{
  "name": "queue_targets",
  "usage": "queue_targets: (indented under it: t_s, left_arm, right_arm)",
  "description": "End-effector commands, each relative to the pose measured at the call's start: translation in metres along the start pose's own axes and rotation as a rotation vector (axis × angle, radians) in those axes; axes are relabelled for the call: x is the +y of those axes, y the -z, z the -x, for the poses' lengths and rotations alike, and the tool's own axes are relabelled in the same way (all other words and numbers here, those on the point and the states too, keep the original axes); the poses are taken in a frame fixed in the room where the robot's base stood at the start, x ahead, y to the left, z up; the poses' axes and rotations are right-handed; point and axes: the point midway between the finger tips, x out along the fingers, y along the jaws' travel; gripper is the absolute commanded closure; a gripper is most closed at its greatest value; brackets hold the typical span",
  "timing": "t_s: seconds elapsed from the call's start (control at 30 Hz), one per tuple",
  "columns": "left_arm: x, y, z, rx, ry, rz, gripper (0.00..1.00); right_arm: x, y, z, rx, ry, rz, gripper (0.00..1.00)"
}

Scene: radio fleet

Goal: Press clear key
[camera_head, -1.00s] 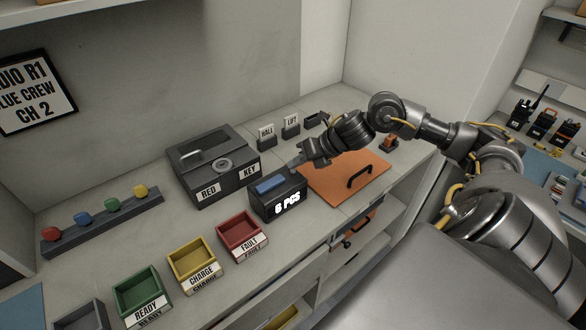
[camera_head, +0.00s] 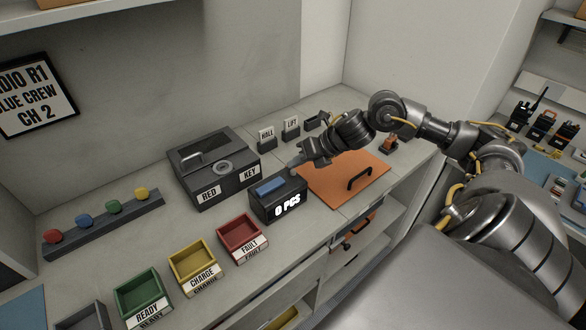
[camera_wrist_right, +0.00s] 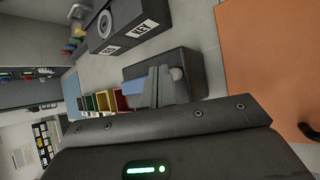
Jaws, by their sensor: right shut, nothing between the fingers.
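A black counter box (camera_head: 278,206) stands on the grey worktop, and its front display reads "0 PCS". A blue pad (camera_head: 270,186) lies on its top. In the right wrist view, a small round pale key (camera_wrist_right: 177,73) sits on the box top beside my fingertips; it is the likely clear key, though I see no label on it. My right gripper (camera_head: 294,165) is shut and empty at the right end of the box top. Its fingers also show in the wrist view (camera_wrist_right: 160,72). I cannot tell whether they touch the key. My left gripper is out of view.
A dark box marked RED KEY (camera_head: 213,168) stands behind. An orange mat (camera_head: 335,185) with a black handle lies to the right. Red (camera_head: 242,237), yellow (camera_head: 192,265) and green (camera_head: 142,294) bins stand in front left. Labelled HALL and LIFT holders stand at the back.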

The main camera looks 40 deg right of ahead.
Motion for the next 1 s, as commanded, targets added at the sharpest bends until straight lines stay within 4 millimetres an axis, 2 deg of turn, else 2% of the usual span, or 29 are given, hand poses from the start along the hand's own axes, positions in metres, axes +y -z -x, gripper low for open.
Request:
queue_targets:
  t_s: [0.47, 1.0]
  left_arm:
    - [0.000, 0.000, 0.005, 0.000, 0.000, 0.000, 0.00]
    - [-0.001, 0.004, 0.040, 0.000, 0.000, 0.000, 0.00]
  right_arm:
    - [0.003, -0.004, 0.005, -0.001, 0.000, 0.000, 1.00]
    - [0.027, -0.028, 0.038, -0.002, 0.000, 0.000, 1.00]
